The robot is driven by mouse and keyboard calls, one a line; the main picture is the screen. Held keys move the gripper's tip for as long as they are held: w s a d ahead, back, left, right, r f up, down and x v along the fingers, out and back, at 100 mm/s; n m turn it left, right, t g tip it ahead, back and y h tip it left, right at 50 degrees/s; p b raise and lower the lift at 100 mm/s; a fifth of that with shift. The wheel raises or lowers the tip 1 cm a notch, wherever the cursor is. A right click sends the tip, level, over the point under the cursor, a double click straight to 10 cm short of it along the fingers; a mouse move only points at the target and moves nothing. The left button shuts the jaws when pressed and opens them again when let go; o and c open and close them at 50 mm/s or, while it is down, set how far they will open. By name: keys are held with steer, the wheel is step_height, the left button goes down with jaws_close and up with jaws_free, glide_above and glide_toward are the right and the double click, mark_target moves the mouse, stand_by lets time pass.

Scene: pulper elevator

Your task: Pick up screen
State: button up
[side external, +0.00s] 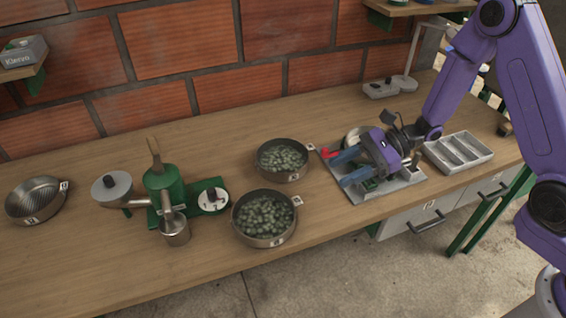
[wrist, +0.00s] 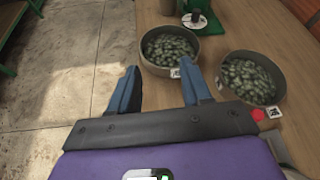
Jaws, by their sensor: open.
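A round metal pan (side external: 36,199) with a ribbed, mesh-like inside lies at the far left of the counter in the side view. It may be the screen; I cannot tell for sure. My gripper (side external: 341,168) is over the grey tray (side external: 400,187) at the right, far from that pan. Its two blue fingers are apart with nothing between them, and they point left. In the wrist view my gripper (wrist: 160,80) is open and empty, with the pan out of view. My gripper hides part of the tray and the things in it.
Two bowls of green fruit, a nearer one (side external: 264,218) and a farther one (side external: 282,160), stand mid-counter. The green pulper (side external: 160,183) with a metal cup (side external: 175,229) stands left of them. A divided grey tray (side external: 458,152) lies at right. The counter's back left is clear.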

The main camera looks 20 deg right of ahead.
mark_target(289, 171)
steer(key=w+d+f+m+t+h, duration=0.2)
steer(key=w+d+f+m+t, duration=0.3)
steer(key=w+d+m+t, duration=0.15)
steer(key=shift+m+g, duration=0.35)
steer(key=x, duration=1.7)
steer(key=shift+s+a+f, duration=0.2)
steer(key=shift+a, duration=0.2)
jaws_close()
steer(key=shift+s+d+f, duration=0.1)
steer(key=shift+s+f, duration=0.1)
